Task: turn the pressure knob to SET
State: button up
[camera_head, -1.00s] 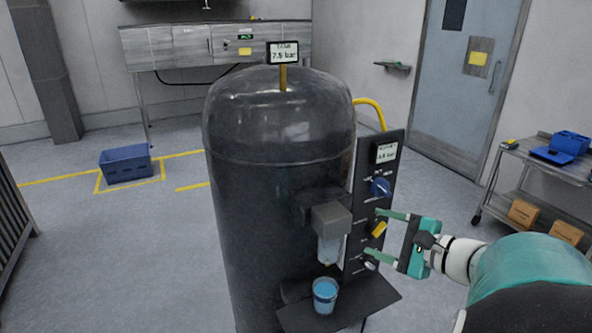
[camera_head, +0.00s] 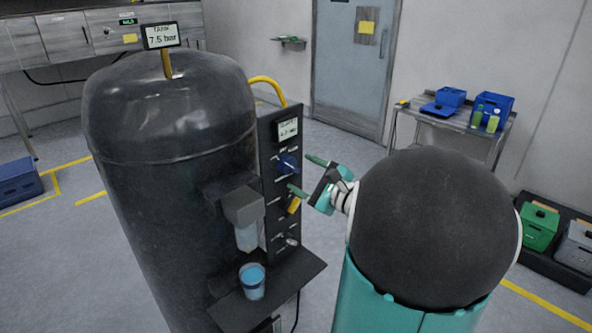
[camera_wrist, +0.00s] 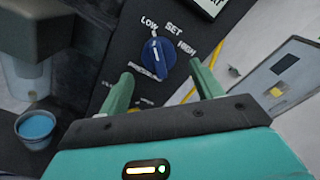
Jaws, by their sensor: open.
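The blue pressure knob (camera_head: 287,163) is on the dark control panel (camera_head: 268,190) at the tank's side. In the wrist view the knob (camera_wrist: 154,60) lies ahead of the fingers, with LOW, SET and HIGH printed around it. Its white mark points up, closer to LOW than to SET. My gripper (camera_head: 301,174) is open and empty, its fingers pointing at the panel by the knob. In the wrist view the fingers of my gripper (camera_wrist: 162,80) are spread either side of the knob's lower part; whether they touch it is unclear.
A yellow handle (camera_head: 294,205) sits below the knob. The panel display (camera_head: 287,129) is too small to read surely; the tank display (camera_head: 162,36) reads 7.5 bar. A blue-filled cup (camera_head: 252,281) stands on the shelf under the nozzle. A cart (camera_head: 455,125) stands behind right.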

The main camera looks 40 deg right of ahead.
aim_at(295, 171)
jog(key=shift+w, duration=1.6)
jog(key=c, duration=1)
jog(key=shift+m, duration=0.3)
jog(key=m, duration=0.4)
jog(key=shift+a, duration=0.2)
jog(key=shift+a+f+m, duration=0.1)
jog(key=shift+m, duration=2)
jog(key=o, duration=1)
